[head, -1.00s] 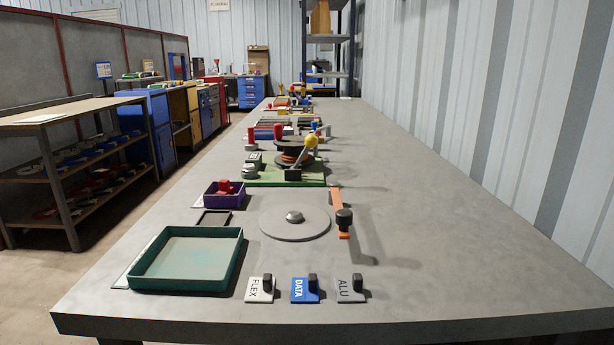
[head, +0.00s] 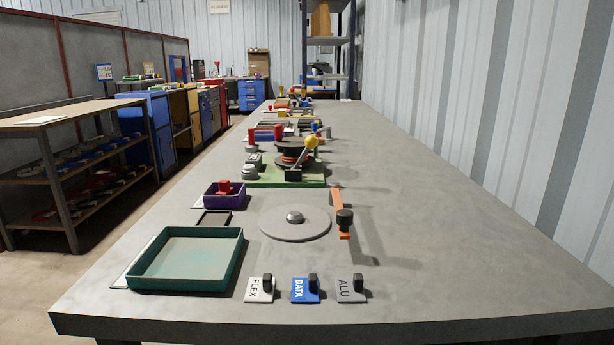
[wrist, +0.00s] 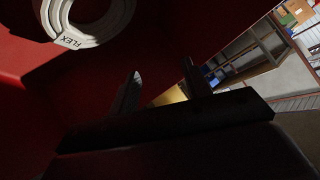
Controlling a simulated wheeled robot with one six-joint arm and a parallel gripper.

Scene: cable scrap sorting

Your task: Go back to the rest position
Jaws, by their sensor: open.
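My gripper (wrist: 162,78) shows in the wrist view as two dark fingers standing apart, with nothing visible between them. A white coil labelled FLEX (wrist: 88,36) is at the top left of the wrist view, apart from the fingers, against a dark red surface (wrist: 40,85). What the red surface belongs to cannot be told. My gripper is not in the head view. The long grey bench (head: 430,240) carries an empty green tray (head: 237,262) at the front left and FLEX (head: 259,288), DATA (head: 304,290) and ALU (head: 351,290) tags along the front.
A grey disc (head: 295,223), an orange bar with a black knob (head: 344,219), a purple bin (head: 224,200) with a red item, and a green-based reel fixture (head: 285,177) stand on the bench. Its right side is clear. Shelving (head: 75,165) stands at left.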

